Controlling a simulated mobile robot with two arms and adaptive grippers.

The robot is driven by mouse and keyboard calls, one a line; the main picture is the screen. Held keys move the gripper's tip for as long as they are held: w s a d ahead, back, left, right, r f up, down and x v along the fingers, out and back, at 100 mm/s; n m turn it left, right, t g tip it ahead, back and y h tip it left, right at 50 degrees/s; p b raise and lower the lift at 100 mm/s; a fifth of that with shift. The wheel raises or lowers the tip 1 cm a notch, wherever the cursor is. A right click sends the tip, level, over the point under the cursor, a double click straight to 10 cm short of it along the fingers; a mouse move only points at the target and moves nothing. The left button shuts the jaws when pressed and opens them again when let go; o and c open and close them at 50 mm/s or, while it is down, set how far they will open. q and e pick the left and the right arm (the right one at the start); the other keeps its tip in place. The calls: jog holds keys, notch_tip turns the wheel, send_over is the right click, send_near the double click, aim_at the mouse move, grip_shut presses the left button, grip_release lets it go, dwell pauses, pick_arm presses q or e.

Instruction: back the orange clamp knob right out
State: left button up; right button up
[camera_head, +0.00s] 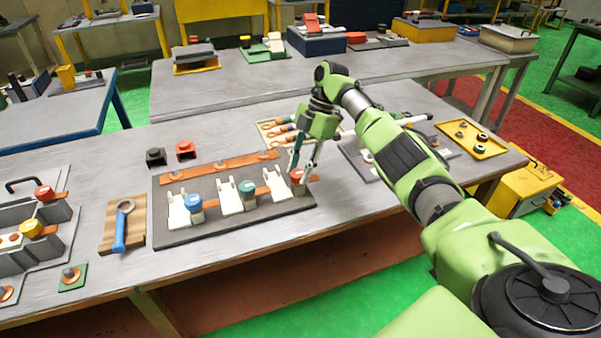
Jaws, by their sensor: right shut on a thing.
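The orange clamp knob (297,176), which looks red-orange, stands at the right end of the dark fixture board (235,226). My right gripper (302,170) reaches down from above and is shut on this knob, with its fingers around its sides. The fingers partly hide the knob, so its thread and its height in the clamp cannot be made out. A blue knob (193,203) and a teal knob (247,189) stand in the same row to the left, beside white clamp pieces. My left gripper is not in view.
Behind the knobs lies a copper-coloured strip (222,168). A blue-handled ring tool (120,228) lies on a wooden block at left. A tray of tools (268,127) is just behind my right gripper. A yellow tray (470,139) is at right.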

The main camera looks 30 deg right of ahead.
jog(key=shift+s+f, duration=0.2)
jog(key=shift+f, duration=0.15)
jog(key=o, duration=1.1)
jog(key=shift+w, duration=0.2)
jog(key=shift+r, duration=0.1)
jog(key=shift+r, duration=0.15)
jog(key=v, duration=0.7)
jog(key=shift+d, duration=0.1)
